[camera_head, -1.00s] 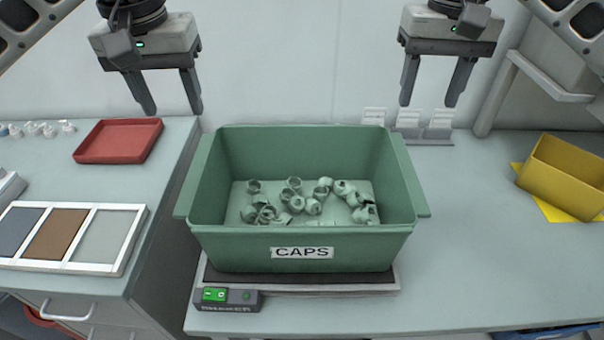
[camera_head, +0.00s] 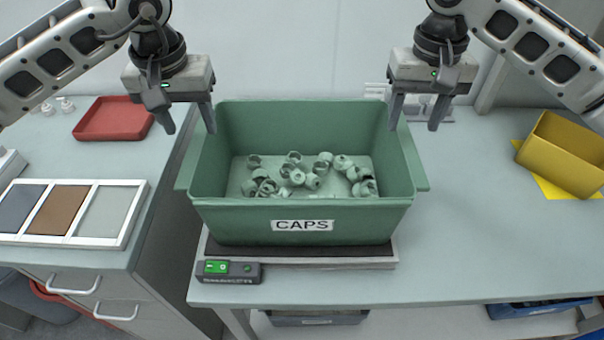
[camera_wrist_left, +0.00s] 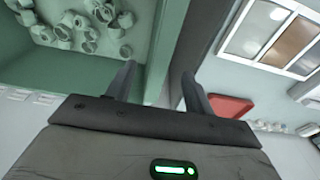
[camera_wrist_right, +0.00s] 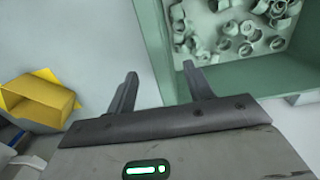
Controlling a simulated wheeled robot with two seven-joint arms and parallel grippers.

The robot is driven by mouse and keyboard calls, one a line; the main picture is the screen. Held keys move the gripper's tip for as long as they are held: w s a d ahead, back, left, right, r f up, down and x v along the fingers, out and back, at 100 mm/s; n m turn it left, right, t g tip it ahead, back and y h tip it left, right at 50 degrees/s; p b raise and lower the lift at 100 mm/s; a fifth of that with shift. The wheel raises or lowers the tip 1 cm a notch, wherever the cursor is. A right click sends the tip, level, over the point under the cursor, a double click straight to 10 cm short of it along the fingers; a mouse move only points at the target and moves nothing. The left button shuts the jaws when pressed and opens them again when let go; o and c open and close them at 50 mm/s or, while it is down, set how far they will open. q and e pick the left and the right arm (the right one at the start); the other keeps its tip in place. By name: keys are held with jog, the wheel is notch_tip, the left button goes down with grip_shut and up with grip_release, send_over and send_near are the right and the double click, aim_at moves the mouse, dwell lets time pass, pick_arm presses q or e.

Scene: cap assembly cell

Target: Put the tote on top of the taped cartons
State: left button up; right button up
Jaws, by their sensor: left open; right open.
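The green tote (camera_head: 235,212), labelled CAPS, stands upright on a dark-topped scale (camera_head: 300,255) on the bench and holds several loose caps. My left gripper (camera_head: 190,130) is open and empty at the tote's left rim, with one fingertip on each side of the wall line; contact cannot be told. In the left wrist view the tote (camera_wrist_left: 90,65) lies to the left of the fingers. My right gripper (camera_head: 414,125) is open and empty at the tote's right rim. In the right wrist view the tote (camera_wrist_right: 230,78) is at upper right. I see no taped cartons.
A red tray (camera_head: 113,118) and a framed set of panels (camera_head: 125,228) lie on the left counter. A yellow bin (camera_head: 565,150) stands at the right. Card stands (camera_head: 440,108) are behind the tote. A gap separates the left counter and the bench.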

aim_at(197, 142)
pick_arm(q)
jog(key=f, duration=0.6)
jog(key=shift+w, duration=0.35)
pick_arm(e)
notch_tip(197, 142, down, 6)
jog(key=shift+f, duration=0.1)
pick_arm(q)
grip_shut()
pick_arm(e)
grip_shut()
pick_arm(q)
jog(key=shift+r, duration=0.1)
